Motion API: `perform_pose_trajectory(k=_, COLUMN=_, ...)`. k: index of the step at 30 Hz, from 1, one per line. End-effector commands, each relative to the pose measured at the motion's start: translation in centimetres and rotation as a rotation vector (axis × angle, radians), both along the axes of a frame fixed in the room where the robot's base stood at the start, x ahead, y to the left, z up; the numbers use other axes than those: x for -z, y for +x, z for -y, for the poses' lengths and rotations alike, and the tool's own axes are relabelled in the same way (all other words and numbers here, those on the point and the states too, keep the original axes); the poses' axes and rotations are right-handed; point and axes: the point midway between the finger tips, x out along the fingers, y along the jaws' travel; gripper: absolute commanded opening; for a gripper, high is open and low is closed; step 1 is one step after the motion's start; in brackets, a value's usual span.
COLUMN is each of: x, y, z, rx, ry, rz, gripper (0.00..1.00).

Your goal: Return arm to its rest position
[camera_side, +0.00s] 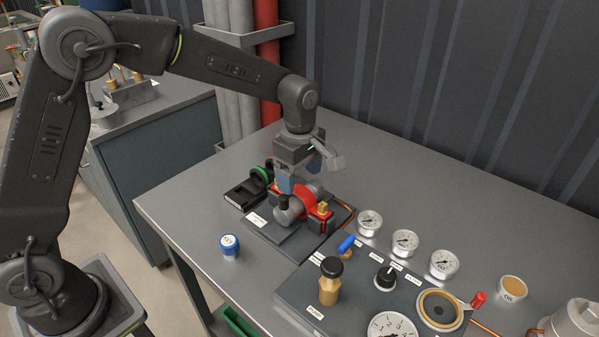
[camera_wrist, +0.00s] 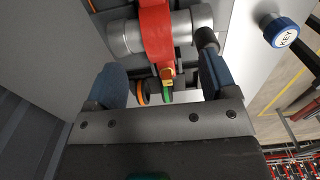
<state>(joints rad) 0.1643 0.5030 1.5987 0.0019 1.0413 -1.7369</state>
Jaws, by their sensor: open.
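My gripper (camera_side: 300,170) is over the pump assembly at the middle of the bench. In the wrist view its two blue fingers (camera_wrist: 160,82) stand wide apart with nothing clamped between them. Beyond the fingertips is the grey cylinder (camera_wrist: 185,33) with a red band (camera_wrist: 156,32) around it. In the side view the grey cylinder (camera_side: 290,212) and its red clamp (camera_side: 320,217) sit on a dark base plate (camera_side: 262,235), close under my gripper. Whether the fingers touch the cylinder I cannot tell.
The metal bench (camera_side: 185,207) carries a blue-capped KEY item (camera_side: 230,246), several gauges (camera_side: 405,242) and a control panel (camera_side: 340,298) at the front right. A black tray with a green ring (camera_side: 257,177) lies left of the pump. Pipes (camera_side: 267,60) and a corrugated wall stand behind.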

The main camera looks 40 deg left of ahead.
Motion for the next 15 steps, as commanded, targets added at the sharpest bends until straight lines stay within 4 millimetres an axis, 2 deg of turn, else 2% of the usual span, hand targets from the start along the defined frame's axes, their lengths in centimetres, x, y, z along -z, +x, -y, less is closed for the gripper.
perform_pose_trajectory(k=8, x=-0.1, y=0.0, z=0.0, rx=0.000, ry=0.000, rz=0.001, gripper=0.84)
perform_pose_trajectory(k=15, x=-1.6, y=0.1, z=0.0, rx=0.000, ry=-0.001, rz=0.004, gripper=0.84)
